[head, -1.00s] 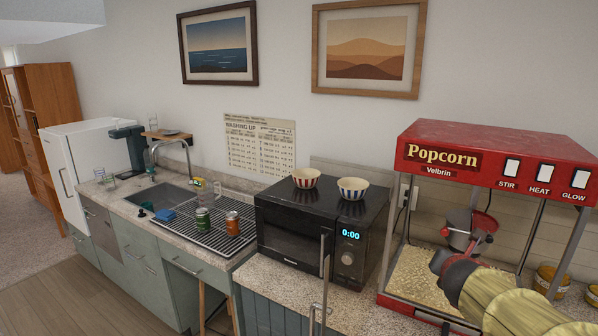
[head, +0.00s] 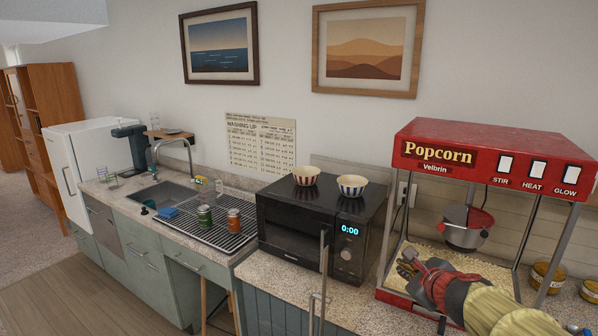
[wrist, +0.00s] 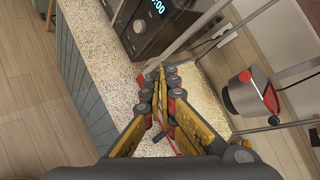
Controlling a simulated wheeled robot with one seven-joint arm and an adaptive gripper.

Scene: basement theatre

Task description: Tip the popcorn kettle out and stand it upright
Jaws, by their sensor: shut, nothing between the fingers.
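The popcorn kettle (head: 465,234) is a grey metal pot with a red inside. It hangs under the top of the red popcorn machine (head: 490,140), and in the head view it looks upright. In the wrist view the kettle (wrist: 240,98) is to the right of my fingers, with a red knob facing me. My gripper (head: 405,262) is at the machine's open front, lower and to the left of the kettle, apart from it. Its fingertips (wrist: 158,80) are together and empty. Pale popcorn (head: 433,257) covers the machine's floor; my gripper hides part of it.
Thin metal posts (head: 397,222) frame the machine. A black microwave (head: 300,232) with two striped bowls (head: 352,186) stands to its left. A jar (head: 546,276) stands at the right. Speckled counter (head: 285,275) lies clear before the microwave.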

